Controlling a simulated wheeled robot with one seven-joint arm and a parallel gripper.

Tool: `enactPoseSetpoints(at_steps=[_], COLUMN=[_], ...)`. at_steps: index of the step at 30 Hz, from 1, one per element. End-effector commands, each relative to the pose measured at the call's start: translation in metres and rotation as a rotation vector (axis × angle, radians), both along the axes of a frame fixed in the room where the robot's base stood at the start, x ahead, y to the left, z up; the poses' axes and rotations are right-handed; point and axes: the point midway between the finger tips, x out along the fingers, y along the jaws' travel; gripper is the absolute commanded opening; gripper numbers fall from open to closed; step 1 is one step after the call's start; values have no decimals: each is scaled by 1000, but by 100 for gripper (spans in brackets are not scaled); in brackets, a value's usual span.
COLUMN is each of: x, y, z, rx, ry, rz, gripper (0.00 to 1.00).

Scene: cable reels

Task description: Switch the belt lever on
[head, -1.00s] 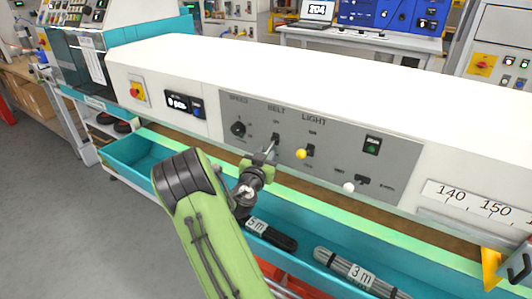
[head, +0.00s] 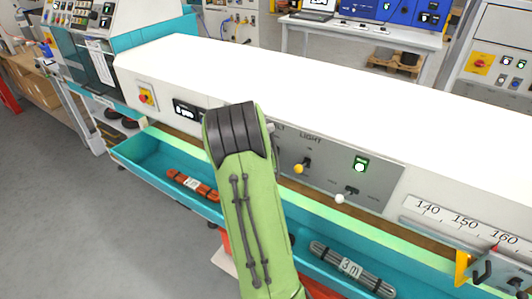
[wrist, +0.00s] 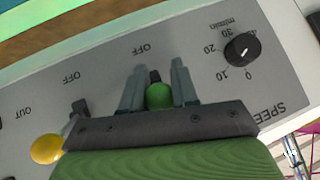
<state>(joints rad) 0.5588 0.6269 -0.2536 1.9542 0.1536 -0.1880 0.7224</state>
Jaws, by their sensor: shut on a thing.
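The belt lever's green knob (wrist: 159,95) sits between the two fingers of my gripper (wrist: 157,88) in the wrist view, which shows the panel upside down. The fingers are shut on it from both sides. An OFF label is printed on the panel beyond the lever's black base. Which way the lever is tilted is hard to tell. In the head view my green arm hides the lever and my gripper. The grey control panel (head: 385,183) shows to the right of the arm.
The light lever's yellow knob (wrist: 47,148) is close beside my gripper; it also shows in the head view (head: 299,169). The black speed dial (wrist: 242,48) is on the other side. A white knob (head: 339,199) sits lower right. A teal trough (head: 140,160) runs below.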

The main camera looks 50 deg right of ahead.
Motion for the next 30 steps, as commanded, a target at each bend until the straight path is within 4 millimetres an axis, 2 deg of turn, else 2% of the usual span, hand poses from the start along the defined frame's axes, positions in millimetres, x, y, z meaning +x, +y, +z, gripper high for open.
enactPoseSetpoints(at_steps=[1,9,23,24,28,30], x=[0,0,1,1,1,1], y=[-2,-3,-3,-3,-3,-3], z=[6,7,7,7,7,6], rx=[16,90,102,102,103,104], ry=[-1,5,5,5,5,6], rz=[-2,-2,-2,-1,-1,-2], gripper=[0,0,0,32,52,54])
